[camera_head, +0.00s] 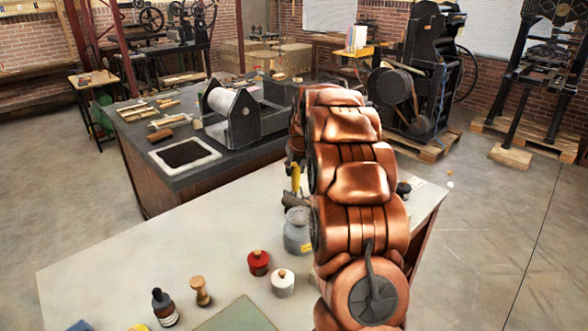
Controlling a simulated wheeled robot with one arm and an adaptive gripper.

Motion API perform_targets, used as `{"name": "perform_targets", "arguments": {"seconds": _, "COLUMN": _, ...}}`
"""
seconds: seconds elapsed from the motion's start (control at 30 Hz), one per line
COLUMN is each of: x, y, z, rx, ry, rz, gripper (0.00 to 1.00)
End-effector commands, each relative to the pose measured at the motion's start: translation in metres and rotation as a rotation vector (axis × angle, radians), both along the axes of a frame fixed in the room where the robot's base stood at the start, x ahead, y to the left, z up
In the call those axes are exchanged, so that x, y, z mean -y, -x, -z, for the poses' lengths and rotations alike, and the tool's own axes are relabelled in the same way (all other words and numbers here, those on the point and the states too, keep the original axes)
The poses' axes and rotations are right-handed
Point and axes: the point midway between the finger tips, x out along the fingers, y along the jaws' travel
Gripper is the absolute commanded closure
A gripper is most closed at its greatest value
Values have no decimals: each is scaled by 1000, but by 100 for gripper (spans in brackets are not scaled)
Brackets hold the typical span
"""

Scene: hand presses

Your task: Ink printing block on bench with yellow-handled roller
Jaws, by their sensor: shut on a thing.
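My copper arm reaches across the pale bench (130,262), and its far end bends down behind its own links. My gripper (296,168) shows only in part at the arm's left edge. It is shut on the yellow-handled roller (295,182), whose handle points up, left of the arm and behind the grey can. The roller's lower end is dark and partly hidden, so I cannot tell whether it touches the bench. A white-rimmed slab with a black middle (186,153) lies on the dark bench at the left. I cannot clearly make out the printing block.
A grey can (297,232), red pot (258,262), white pot (282,283), wooden-handled tool (200,291) and dark bottle (163,308) stand on the pale bench. A greenish plate (235,318) lies at the front. A press with a white cylinder (234,113) stands on the dark bench.

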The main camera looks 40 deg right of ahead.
Motion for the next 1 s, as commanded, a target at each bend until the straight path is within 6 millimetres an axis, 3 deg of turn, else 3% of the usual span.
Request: {"name": "perform_targets", "arguments": {"seconds": 1.0, "x": 52, "y": -9, "z": 1, "rx": -3, "ry": -1, "rz": 1, "gripper": 99}}
